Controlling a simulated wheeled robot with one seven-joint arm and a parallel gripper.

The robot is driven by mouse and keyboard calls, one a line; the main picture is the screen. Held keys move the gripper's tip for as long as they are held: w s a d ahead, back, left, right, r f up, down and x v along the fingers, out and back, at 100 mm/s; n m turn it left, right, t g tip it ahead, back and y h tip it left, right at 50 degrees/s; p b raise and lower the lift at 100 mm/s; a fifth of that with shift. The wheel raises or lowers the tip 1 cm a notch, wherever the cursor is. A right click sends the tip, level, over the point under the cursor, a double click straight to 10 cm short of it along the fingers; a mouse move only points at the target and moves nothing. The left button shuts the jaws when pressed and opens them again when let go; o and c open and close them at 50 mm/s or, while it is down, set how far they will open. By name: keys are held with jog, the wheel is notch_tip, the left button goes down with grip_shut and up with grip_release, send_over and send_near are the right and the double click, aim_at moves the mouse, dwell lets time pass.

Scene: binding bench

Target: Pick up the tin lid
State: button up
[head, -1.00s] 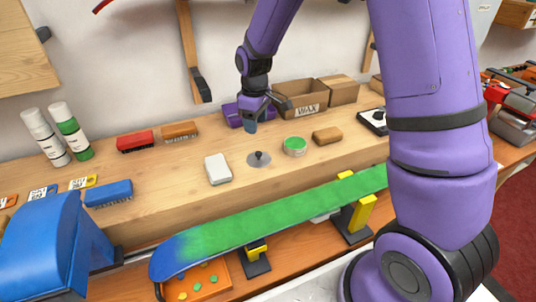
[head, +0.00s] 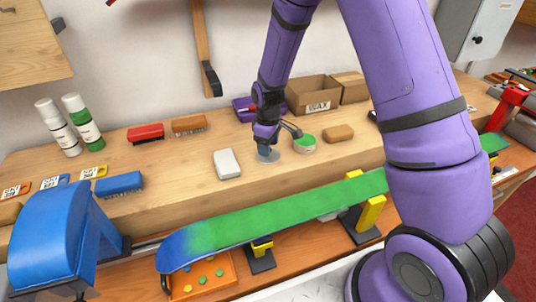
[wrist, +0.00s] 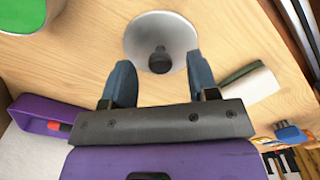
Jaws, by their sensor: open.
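The tin lid is a round grey metal disc (head: 266,160) with a black knob, lying flat on the wooden bench top. In the head view my gripper (head: 267,149) is right over it and hides most of it. In the wrist view the lid (wrist: 178,32) is whole at top centre. My gripper (wrist: 161,76) is open and empty there. The knob appears between the two blue-grey fingers, near their tips; whether they touch the lid I cannot tell.
An open tin with green contents (head: 305,145) stands right of the lid, with a brown block (head: 339,133) beyond. A white block (head: 227,163) lies left. A purple box (head: 243,105) and WAX carton (head: 313,96) stand behind. A green board (head: 270,220) runs along the front.

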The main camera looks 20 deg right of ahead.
notch_tip(320, 180, down, 2)
jog(key=shift+f, duration=0.1)
jog(key=c, duration=1)
